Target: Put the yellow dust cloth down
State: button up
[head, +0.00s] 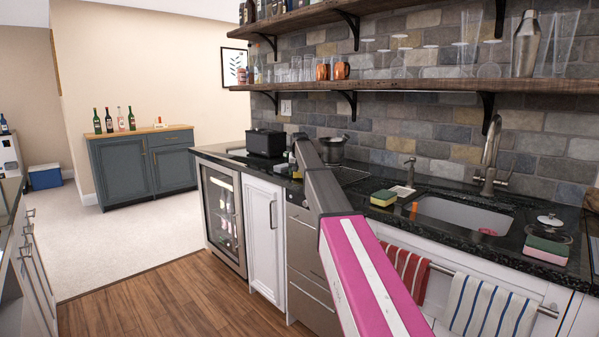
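I cannot make out a yellow dust cloth in the head view. A small yellowish patch (297,174) shows at the left edge of my arm, above the counter, but it is too small to identify. My arm, pink and white near me and grey farther on, reaches forward over the counter front. My gripper does not show; the arm's far end is hidden behind its own links. Whether it holds anything cannot be seen.
The black counter (455,212) holds a sink (462,214), sponges (383,198) (546,249), a black toaster (265,142) and a pot (332,149). Striped towels (488,308) hang in front. Shelves with glasses (430,87) run above. Wooden floor (170,300) is open at left.

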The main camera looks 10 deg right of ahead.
jog(key=shift+o, duration=0.3)
jog(key=v, duration=1.2)
jog(key=shift+r, duration=0.2)
jog(key=shift+w, duration=0.1)
